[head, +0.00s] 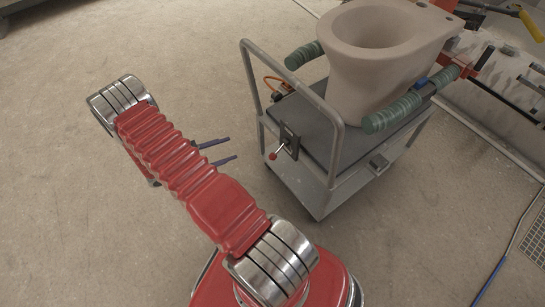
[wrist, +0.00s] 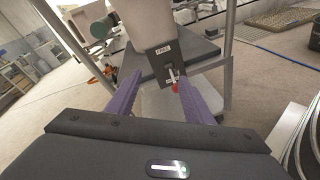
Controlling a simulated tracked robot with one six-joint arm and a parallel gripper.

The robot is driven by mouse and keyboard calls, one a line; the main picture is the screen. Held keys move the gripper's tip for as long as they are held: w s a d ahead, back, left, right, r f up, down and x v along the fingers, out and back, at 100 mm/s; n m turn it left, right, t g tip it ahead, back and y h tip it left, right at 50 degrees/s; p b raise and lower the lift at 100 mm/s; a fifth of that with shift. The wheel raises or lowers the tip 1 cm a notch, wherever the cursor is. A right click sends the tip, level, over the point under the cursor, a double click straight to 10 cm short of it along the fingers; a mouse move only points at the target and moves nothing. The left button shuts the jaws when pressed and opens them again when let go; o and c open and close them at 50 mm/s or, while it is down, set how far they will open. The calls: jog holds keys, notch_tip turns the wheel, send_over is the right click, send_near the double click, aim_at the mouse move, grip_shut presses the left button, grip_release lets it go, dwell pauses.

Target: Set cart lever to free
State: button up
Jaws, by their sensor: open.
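The grey cart (head: 340,165) stands right of my arm in the head view. On its near end is a dark lever plate (head: 289,140) with a short metal lever ending in a red knob (head: 273,156). In the wrist view the plate (wrist: 158,58) carries a label reading FREE at its top, and the red knob (wrist: 175,88) is at the lower end of the lever, away from that label. My gripper (head: 234,148) is open and empty, apart from the lever. In the wrist view its purple fingers (wrist: 160,77) point at the plate, with the knob nearer the right finger.
An unglazed toilet bowl (head: 372,60) stands on the cart between green padded rolls (head: 397,112). The cart's tubular handle frame (head: 337,135) rises beside the lever. A blue hose (head: 508,250) and floor grating (head: 535,238) lie at right. Floor around the arm is clear.

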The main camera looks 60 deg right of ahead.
aim_at(270, 158)
jog(key=s+d+f+n+t+h, duration=0.1)
jog(key=s+f+n+h, duration=0.1)
jog(key=f, duration=0.6)
jog(key=s+d+f+n+t+h, duration=0.1)
jog(key=s+f+n, duration=0.2)
jog(key=s+f, duration=0.2)
notch_tip(270, 158, down, 4)
jog(key=shift+s+d+r+h, duration=0.15)
jog(key=shift+d+r+h, duration=0.05)
jog(key=shift+h, duration=0.2)
jog(key=shift+x, duration=6.85)
jog(key=shift+c, duration=0.2)
grip_shut()
